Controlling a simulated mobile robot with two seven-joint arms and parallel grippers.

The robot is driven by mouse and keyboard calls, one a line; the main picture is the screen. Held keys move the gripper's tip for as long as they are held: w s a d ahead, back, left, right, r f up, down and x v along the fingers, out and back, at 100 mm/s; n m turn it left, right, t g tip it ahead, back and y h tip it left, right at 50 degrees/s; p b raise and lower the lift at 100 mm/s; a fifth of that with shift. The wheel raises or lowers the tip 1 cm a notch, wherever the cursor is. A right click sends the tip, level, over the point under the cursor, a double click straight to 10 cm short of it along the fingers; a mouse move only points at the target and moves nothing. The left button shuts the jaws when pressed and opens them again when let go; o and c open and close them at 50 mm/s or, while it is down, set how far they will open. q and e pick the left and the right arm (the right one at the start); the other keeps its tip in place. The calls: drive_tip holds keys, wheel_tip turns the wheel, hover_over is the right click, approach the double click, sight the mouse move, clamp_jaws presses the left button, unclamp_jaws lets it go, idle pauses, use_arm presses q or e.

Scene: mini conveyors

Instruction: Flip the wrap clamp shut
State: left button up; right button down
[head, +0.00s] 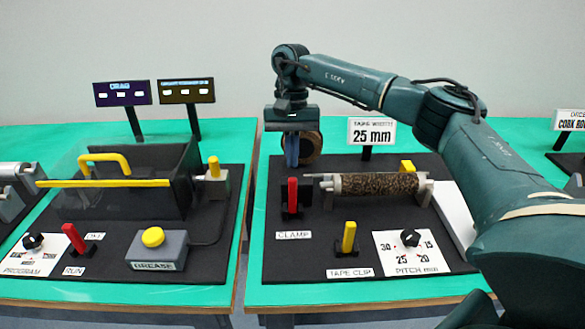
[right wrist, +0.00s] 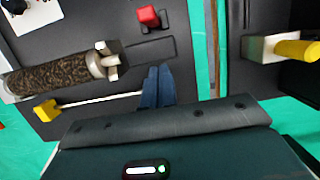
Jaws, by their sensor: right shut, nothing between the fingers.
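The wrap clamp's red lever (head: 293,194) stands upright in a black bracket behind the CLAMP label (head: 294,235), on the right-hand black board. In the right wrist view the lever (right wrist: 148,17) is seen from above, near the top edge. My right gripper (head: 291,158) points down behind and above the lever, apart from it. Its blue fingers are closed together and empty; they also show in the right wrist view (right wrist: 157,88). A speckled brown roll (head: 380,184) lies on a spindle right of the lever. My left gripper is not in view.
A yellow tape clip lever (head: 349,237) and a pitch dial (head: 410,238) stand in front of the roll. A brown tape ring (head: 312,148) is partly hidden behind my right gripper. The left table holds a grease station with a yellow button (head: 152,237).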

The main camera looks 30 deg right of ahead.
sight(293, 196)
drive_tip(key=s+a, duration=0.2)
drive_tip(key=s, duration=0.1)
drive_tip(key=shift+f+p, duration=0.3)
drive_tip(key=shift+f, duration=0.05)
drive_tip(key=shift+s+a, duration=0.1)
drive_tip(key=shift+s, duration=0.15)
